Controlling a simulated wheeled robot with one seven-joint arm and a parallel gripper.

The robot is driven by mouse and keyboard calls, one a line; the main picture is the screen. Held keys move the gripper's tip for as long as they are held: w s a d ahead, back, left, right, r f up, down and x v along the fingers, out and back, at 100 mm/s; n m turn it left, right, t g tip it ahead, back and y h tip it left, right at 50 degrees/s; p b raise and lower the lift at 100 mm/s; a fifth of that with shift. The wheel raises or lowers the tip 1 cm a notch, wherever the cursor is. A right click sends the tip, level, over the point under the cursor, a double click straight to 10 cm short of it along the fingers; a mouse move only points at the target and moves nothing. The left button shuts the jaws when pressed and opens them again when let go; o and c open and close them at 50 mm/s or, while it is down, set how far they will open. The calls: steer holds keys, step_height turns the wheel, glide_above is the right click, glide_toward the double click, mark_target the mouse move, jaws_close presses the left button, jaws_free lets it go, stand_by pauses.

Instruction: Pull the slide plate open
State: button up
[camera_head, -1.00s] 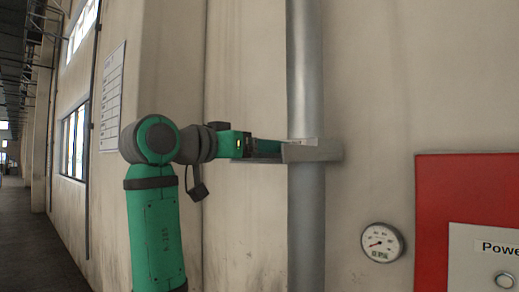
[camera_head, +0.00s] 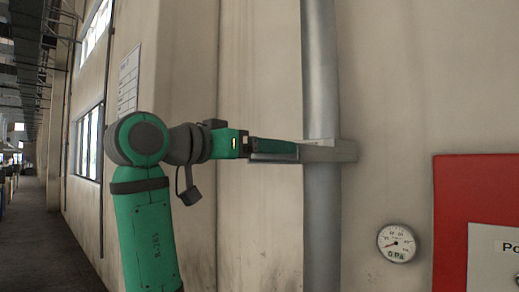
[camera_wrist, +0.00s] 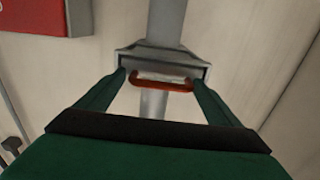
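The slide housing (camera_head: 330,150) is a grey metal block set across a vertical pipe. It also shows in the wrist view (camera_wrist: 165,60). A red-orange handle (camera_wrist: 162,84) stands at its near face, close to the housing. Little of the slide plate itself can be made out. My gripper (camera_wrist: 160,82) faces the housing with its two green fingers wide apart, one on each side of the handle. The fingertips lie very near the handle's ends; I cannot tell whether they touch. In the head view my gripper (camera_head: 285,150) reaches the housing's left side, and the handle is hidden there.
The grey pipe (camera_head: 321,90) runs along a pale wall. A round gauge (camera_head: 397,243) and a red panel (camera_head: 450,215) are on the wall to the right. An open floor aisle (camera_head: 45,240) runs back at the left.

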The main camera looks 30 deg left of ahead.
steer(key=s+a, duration=0.1)
steer(key=s, duration=0.9)
steer(key=shift+s+a, duration=0.3)
steer(key=shift+a, duration=0.05)
